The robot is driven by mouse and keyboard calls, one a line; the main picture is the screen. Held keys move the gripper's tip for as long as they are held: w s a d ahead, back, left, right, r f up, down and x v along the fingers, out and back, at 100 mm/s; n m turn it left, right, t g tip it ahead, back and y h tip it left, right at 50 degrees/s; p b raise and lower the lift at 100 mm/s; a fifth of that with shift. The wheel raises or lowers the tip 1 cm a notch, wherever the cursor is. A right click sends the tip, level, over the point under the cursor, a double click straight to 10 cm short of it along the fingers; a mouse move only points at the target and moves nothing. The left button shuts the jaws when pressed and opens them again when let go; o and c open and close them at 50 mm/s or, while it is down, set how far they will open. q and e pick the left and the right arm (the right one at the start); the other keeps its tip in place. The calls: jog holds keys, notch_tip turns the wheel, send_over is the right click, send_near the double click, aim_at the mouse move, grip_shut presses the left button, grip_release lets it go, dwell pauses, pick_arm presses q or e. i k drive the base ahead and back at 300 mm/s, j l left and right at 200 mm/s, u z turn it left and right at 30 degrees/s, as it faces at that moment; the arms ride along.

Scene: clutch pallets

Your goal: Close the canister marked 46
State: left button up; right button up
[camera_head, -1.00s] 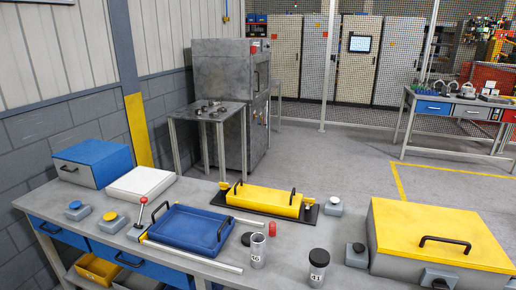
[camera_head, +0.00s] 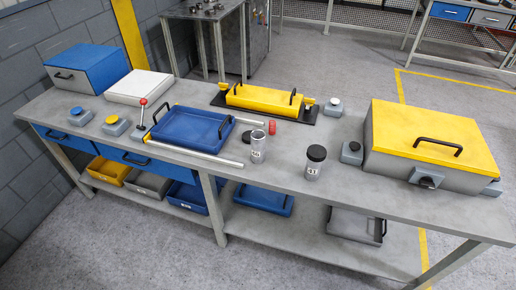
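An open grey canister (camera_head: 258,147) stands upright near the middle of the workbench. Its label is too small to read surely. A black round lid (camera_head: 247,136) lies just left of and behind it, apart from its rim as far as I can tell. A second canister (camera_head: 313,170) stands to the right with a black lid (camera_head: 316,153) on top; its label looks like 41. Neither of my grippers shows in the head view.
The workbench (camera_head: 270,185) also carries a blue tray (camera_head: 188,128) with a metal rod in front, a small red cylinder (camera_head: 272,127), a yellow handled block (camera_head: 262,98) and a yellow-lidded box (camera_head: 435,135). The bench's front strip is mostly clear.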

aim_at(257, 137)
jog(key=i+z, duration=0.1)
jog(key=i, duration=0.35)
jog(key=i+j+z, duration=0.15)
jog(key=i, duration=0.25)
